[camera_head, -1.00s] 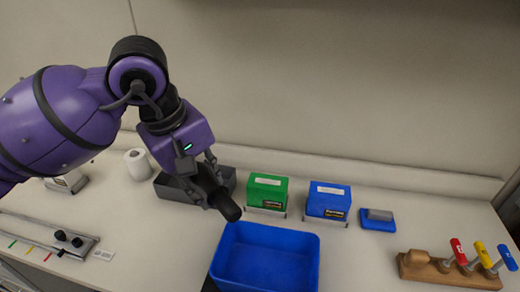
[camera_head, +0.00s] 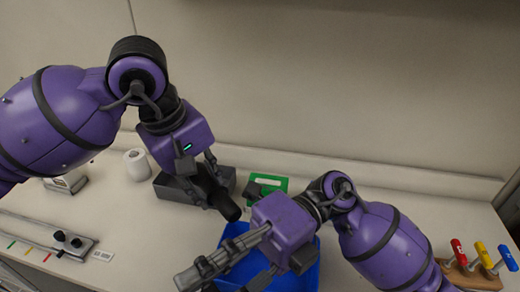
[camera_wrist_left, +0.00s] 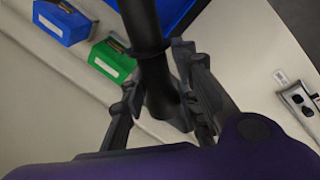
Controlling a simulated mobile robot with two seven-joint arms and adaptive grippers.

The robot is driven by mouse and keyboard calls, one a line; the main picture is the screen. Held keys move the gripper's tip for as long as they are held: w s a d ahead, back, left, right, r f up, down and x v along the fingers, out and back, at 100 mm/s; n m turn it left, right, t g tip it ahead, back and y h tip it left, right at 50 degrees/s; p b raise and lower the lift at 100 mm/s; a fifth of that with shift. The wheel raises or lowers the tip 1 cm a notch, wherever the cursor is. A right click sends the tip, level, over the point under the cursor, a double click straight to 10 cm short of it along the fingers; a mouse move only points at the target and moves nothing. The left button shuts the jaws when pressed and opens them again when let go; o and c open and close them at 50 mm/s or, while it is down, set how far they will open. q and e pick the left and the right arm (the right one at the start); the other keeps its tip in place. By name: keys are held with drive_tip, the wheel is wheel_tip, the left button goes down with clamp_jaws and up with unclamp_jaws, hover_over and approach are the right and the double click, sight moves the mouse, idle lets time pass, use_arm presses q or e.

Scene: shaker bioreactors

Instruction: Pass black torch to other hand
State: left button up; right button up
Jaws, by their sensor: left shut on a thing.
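The black torch (camera_head: 228,208) is held tilted in my left gripper (camera_head: 208,186), above the bench. In the left wrist view the dark torch (camera_wrist_left: 143,25) runs between the fingers of my left gripper (camera_wrist_left: 165,105), which are shut on its shaft. My right gripper (camera_head: 222,237) is in the head view, to the right of and below the torch, over the blue bin. Its fingers look spread apart, with nothing seen between them. It appears apart from the torch.
The blue bin (camera_head: 238,228) is partly hidden under my right gripper. A dark grey tray (camera_head: 170,190) sits behind the torch. A green box (camera_head: 275,184) stands at the back. A white roll (camera_head: 136,164) is at left. A wooden rack (camera_head: 462,276) with coloured-handled tools stands at right.

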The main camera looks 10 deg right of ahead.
sight(223, 198)
use_arm(q)
drive_tip(key=shift+a, duration=0.1)
use_arm(e)
drive_tip(key=w+d+r+m+t+h, duration=0.1)
drive_tip(key=w+d+r+t+h, duration=0.35)
drive_tip(key=w+t, duration=0.2)
drive_tip(key=w+d+r+t+h, duration=0.4)
drive_tip(key=w+t+h, duration=0.1)
drive_tip(key=w, duration=0.3)
drive_tip(key=shift+g, duration=0.25)
drive_tip(key=x, duration=1.1)
drive_tip(key=shift+a+f, duration=0.2)
drive_tip(key=shift+a, duration=0.15)
use_arm(q)
drive_tip(key=shift+o, duration=0.2)
use_arm(e)
drive_tip(key=shift+a, duration=0.1)
drive_tip(key=c, duration=1.2)
use_arm(q)
drive_tip(key=o, duration=1.1)
use_arm(e)
drive_tip(key=shift+s+r, duration=0.1)
drive_tip(key=shift+c, duration=0.2)
use_arm(q)
drive_tip(key=shift+o, duration=0.7)
